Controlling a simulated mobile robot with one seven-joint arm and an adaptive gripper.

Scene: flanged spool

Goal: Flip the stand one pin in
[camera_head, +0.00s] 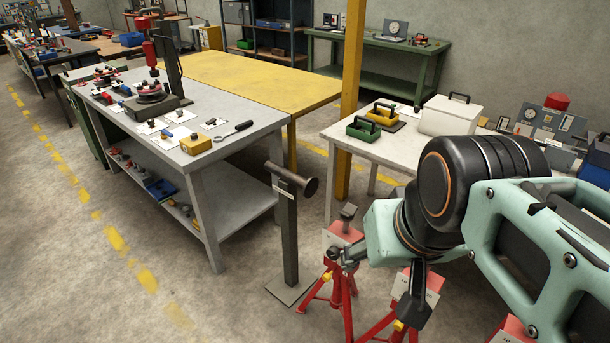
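Red tripod stands with pale label plates stand on the floor at the lower right. A second stand (402,282) is partly covered by my arm, and a third red top (512,328) is cut by the bottom edge. The labels are too small to read, so I cannot tell which is stand one or how its pin sits. My gripper (374,285) hangs over the first two stands, its dark finger parts spread apart, with nothing seen between them. My wrist hides part of it.
A dark post (290,235) with a flanged brown cylinder (291,178) stands left of the stands. A grey workbench (235,135) with tools is at left. A pale table (345,131) holds green and yellow carriers and a white box (449,114). Floor at lower left is clear.

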